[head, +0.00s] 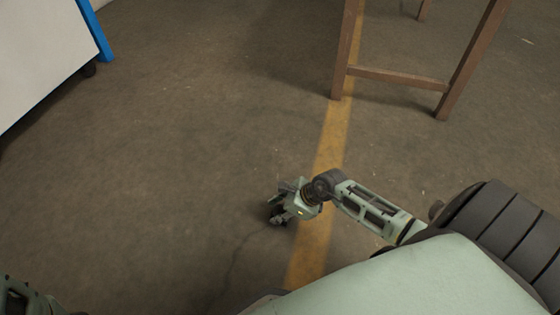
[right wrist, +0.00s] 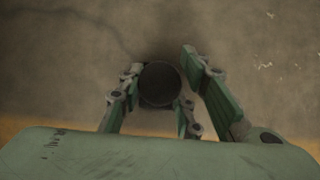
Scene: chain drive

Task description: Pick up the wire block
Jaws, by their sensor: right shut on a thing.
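My right gripper (head: 279,213) is low over the floor near the middle of the head view, beside the yellow line. In the right wrist view my right gripper (right wrist: 160,101) is shut on a dark thing with a round end, the wire block (right wrist: 160,82). It sits between the green-padded fingers. In the head view the block is too small and dark to tell apart from the fingers. Whether it touches the floor cannot be told. My left gripper does not show; only a piece of my left arm is at the lower left corner.
A wooden frame with legs (head: 390,77) stands at the upper right. A white cabinet with a blue edge (head: 45,55) is at the upper left. A yellow line (head: 330,140) runs along the brown floor (head: 150,180), which is clear to the left of my gripper.

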